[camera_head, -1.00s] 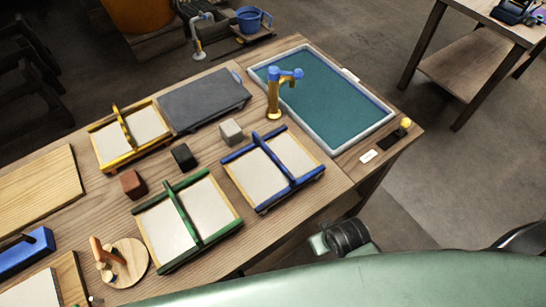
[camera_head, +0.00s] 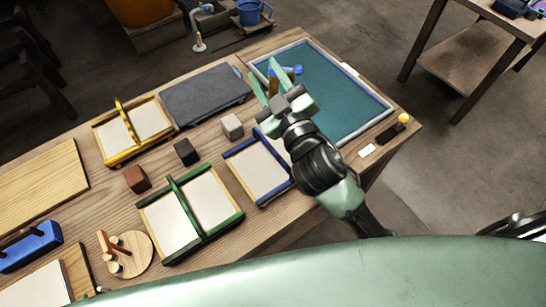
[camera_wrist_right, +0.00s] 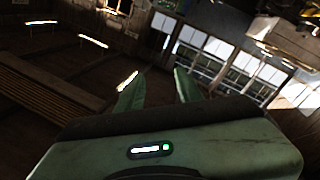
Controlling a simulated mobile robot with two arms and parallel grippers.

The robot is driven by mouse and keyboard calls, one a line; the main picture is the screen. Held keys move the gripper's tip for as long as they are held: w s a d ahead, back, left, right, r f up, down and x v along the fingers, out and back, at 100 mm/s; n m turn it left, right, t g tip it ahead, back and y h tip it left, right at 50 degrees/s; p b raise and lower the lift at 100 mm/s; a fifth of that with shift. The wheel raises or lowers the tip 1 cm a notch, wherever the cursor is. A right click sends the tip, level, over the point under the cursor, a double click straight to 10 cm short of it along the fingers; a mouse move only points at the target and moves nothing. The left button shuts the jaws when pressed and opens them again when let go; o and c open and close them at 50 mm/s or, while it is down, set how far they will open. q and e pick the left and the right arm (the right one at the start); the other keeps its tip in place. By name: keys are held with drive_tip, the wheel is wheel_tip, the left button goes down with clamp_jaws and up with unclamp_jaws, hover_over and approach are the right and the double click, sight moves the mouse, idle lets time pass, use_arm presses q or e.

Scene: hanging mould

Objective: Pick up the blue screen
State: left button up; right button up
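The blue screen (camera_head: 257,176), a pale panel in a blue frame with a crossbar, lies on the wooden table. My right arm hides its right part in the head view. My right gripper (camera_head: 266,72) is raised over the table, beyond the screen and apart from it, with its fingers pointing up and away. Its two green fingers stand apart with nothing between them, as the right wrist view also shows (camera_wrist_right: 157,88). That view looks out at the room and shows no screen. My left gripper is in neither view.
The green screen (camera_head: 190,215), yellow screen (camera_head: 132,131), grey slab (camera_head: 205,95) and small blocks (camera_head: 232,126) crowd the table left of the blue screen.

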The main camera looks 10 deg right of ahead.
drive_tip(key=s+a+r+n+g+y, duration=0.2)
drive_tip(key=s+a+r+n+y, duration=0.1)
drive_tip(key=a+r+n+y, duration=0.8)
drive_tip(key=s+a+f+n+g+y, duration=0.2)
drive_tip(key=s+a+n+g+y, duration=0.1)
drive_tip(key=a+n+g, duration=0.35)
drive_tip(key=s+a+f+n+g+y, duration=0.35)
drive_tip(key=a+n+g, duration=0.2)
drive_tip(key=n, duration=0.25)
drive_tip(key=n+g+h, duration=0.5)
drive_tip(key=n+h, duration=0.2)
drive_tip(key=h, duration=1.4)
hover_over(273, 149)
drive_tip(key=shift+m, duration=0.25)
drive_tip(key=f, duration=2.3)
drive_tip(key=shift+s+a, duration=0.2)
drive_tip(key=shift+s, duration=0.05)
drive_tip(key=f+p, duration=0.1)
drive_tip(key=f, duration=0.1)
drive_tip(key=f+p, duration=0.1)
drive_tip(key=f, duration=0.1)
drive_tip(key=f+p, duration=0.1)
drive_tip(key=f, duration=0.1)
drive_tip(key=shift+w+d+f, duration=0.2)
drive_tip(key=shift+w+f, duration=0.05)
drive_tip(key=shift+f, duration=0.3)
clamp_jaws()
